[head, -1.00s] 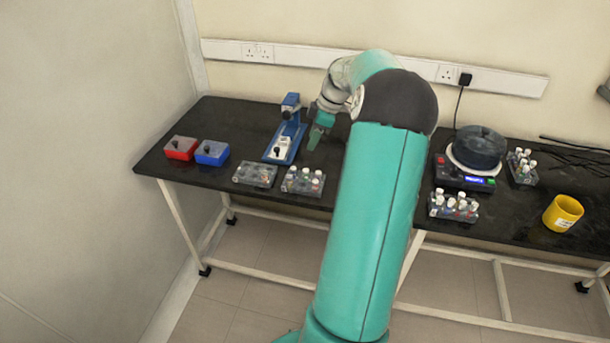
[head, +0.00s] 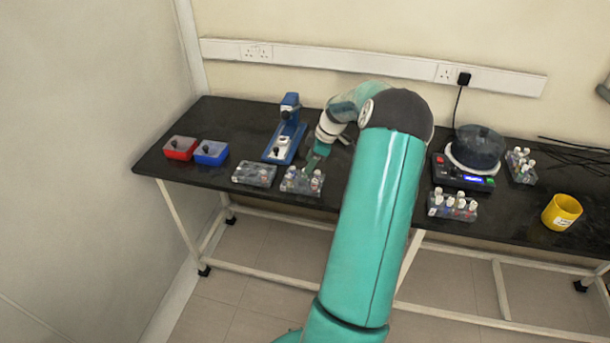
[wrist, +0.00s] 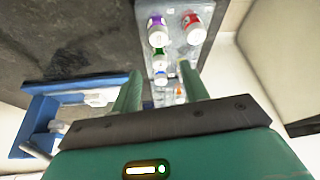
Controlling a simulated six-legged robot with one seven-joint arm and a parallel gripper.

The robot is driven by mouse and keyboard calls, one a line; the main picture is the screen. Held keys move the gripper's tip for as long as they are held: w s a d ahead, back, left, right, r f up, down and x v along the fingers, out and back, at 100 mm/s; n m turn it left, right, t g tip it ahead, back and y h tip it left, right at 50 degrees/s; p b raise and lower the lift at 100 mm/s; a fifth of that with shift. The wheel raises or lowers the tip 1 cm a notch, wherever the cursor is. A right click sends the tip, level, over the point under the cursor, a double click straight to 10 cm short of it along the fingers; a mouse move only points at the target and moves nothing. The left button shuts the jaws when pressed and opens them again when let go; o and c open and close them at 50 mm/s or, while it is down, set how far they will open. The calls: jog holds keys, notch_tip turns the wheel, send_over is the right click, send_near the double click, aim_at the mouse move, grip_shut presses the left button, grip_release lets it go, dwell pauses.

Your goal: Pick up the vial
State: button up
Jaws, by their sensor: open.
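Several vials stand in a clear rack (head: 303,187) near the front edge of the black bench; which one is the task's vial is not clear. In the wrist view, a white-capped vial with a purple label (wrist: 157,31) and one with a red label (wrist: 194,28) stand beyond the fingertips. Smaller vials, one marked blue (wrist: 160,78), show between the fingers in the picture. My gripper (wrist: 160,69) is open and holds nothing. In the head view my gripper (head: 315,162) is low at the back of this rack; its tips are hard to make out.
A similar rack (head: 254,174) sits to the left, with a blue device (head: 284,140) behind it. Red (head: 180,149) and blue (head: 211,153) bins are at far left.

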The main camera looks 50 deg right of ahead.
aim_at(305, 175)
jog(key=x, duration=0.3)
jog(key=shift+w+f, duration=0.15)
jog(key=shift+f, duration=0.15)
grip_shut()
